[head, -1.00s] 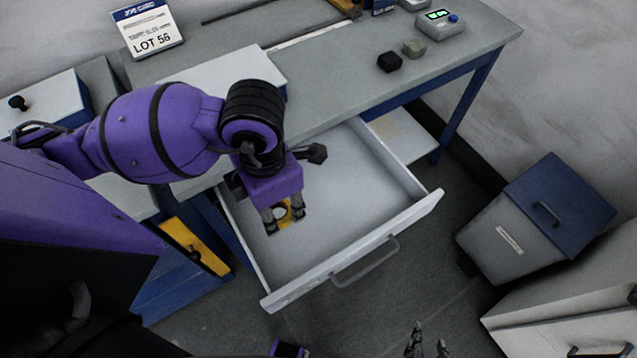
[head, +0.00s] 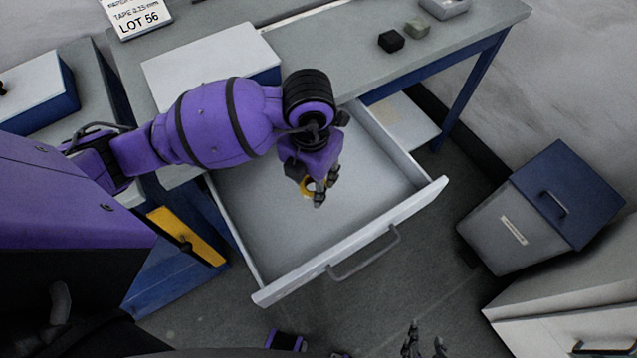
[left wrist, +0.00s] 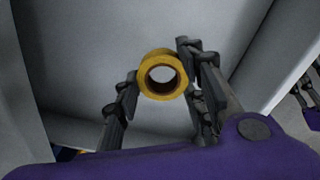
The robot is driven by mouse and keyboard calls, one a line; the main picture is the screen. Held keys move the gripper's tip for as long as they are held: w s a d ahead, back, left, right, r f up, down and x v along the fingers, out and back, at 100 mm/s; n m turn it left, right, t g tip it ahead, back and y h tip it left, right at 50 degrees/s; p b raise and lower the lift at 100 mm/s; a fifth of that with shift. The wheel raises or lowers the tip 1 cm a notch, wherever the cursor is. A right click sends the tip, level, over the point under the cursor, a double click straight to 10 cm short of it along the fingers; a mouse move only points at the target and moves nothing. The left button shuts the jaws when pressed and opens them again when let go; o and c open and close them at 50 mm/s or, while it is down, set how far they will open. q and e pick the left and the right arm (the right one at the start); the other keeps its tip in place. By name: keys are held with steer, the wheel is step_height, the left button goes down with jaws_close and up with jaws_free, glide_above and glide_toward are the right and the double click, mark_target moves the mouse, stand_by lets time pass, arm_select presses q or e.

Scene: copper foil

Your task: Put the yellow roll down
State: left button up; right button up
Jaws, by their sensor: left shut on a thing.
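The yellow roll (head: 306,186) is a short ring with a dark hole. My left gripper (head: 312,193) is shut on it, over the inside of the open white drawer (head: 262,232). In the left wrist view the roll (left wrist: 147,84) sits between the two fingers of my left gripper (left wrist: 158,80), its hole facing the camera, with the pale drawer floor behind. I cannot tell its exact height above that floor. My right gripper (head: 426,344) is at the bottom edge of the head view, its fingers apart and empty.
The drawer's handle (head: 366,254) faces the front right. On the bench (head: 330,62) lie a black block (head: 391,41) and a grey-green block (head: 417,28). A blue-lidded bin (head: 565,192) stands at the right. The drawer floor around the roll looks clear.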

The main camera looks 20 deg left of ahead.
arm_select(q)
steer(key=shift+w+d+f, duration=0.2)
steer(key=shift+w+f, duration=0.3)
steer(key=shift+f, duration=0.15)
steer(key=shift+w+d+f, duration=0.2)
steer(key=shift+w+f, duration=0.3)
steer(key=shift+f, duration=1.5)
steer(key=shift+f, duration=0.1)
steer(key=shift+f, duration=0.15)
steer(key=o, duration=1.2)
steer(key=shift+c, duration=0.2)
steer(key=shift+r, duration=0.2)
step_height(320, 180, up, 12)
steer(key=shift+s+r, duration=0.1)
